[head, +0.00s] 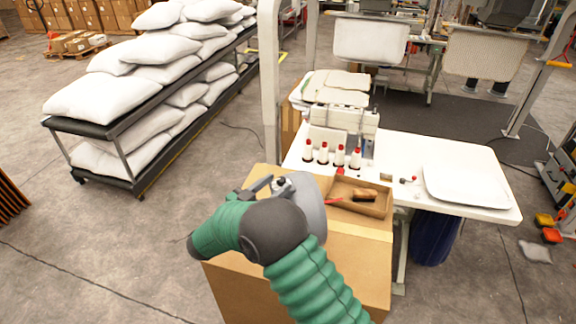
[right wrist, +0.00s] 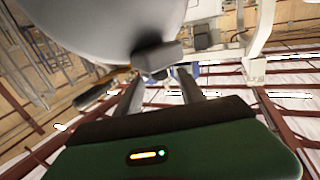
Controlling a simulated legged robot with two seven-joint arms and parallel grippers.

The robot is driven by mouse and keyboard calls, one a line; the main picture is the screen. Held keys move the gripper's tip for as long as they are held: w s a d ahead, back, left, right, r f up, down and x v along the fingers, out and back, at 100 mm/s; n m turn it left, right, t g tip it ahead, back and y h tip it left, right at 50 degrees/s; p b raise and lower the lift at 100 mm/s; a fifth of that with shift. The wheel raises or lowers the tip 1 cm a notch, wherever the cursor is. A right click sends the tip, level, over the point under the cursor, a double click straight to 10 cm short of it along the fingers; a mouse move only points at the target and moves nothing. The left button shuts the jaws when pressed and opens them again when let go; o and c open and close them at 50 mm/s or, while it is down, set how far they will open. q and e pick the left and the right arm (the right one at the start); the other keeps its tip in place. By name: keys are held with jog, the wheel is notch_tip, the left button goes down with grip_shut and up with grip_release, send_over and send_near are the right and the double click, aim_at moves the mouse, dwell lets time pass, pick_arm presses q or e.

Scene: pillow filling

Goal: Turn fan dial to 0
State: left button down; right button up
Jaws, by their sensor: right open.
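A rounded grey body (head: 312,205), which looks like the fan, stands on the cardboard box, partly hidden behind my right arm. In the right wrist view its smooth grey shell (right wrist: 95,25) fills the upper left. A dark grey block (right wrist: 157,57), perhaps the dial, sticks out from its lower edge. My right gripper (right wrist: 160,74) is open, its two fingers apart and pointing toward this block. Nothing shows between the fingers, and I cannot tell whether they touch the block. Any dial markings are not readable. My left gripper is not in view.
The cardboard box (head: 345,262) holds an open tray (head: 372,208) with small items. Behind is a white sewing table (head: 465,160) with thread cones (head: 323,153). A rack of white pillows (head: 110,125) stands at the left. Floor is clear at lower left.

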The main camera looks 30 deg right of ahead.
aim_at(288, 179)
jog(key=p+x, duration=0.2)
jog(key=x, duration=0.3)
jog(key=shift+w+d, duration=0.15)
jog(key=shift+d, duration=0.15)
jog(key=shift+w+d, duration=0.15)
jog(key=shift+d, duration=0.2)
jog(key=shift+a, duration=0.1)
jog(key=shift+a, duration=0.1)
jog(key=shift+c, duration=0.7)
grip_shut()
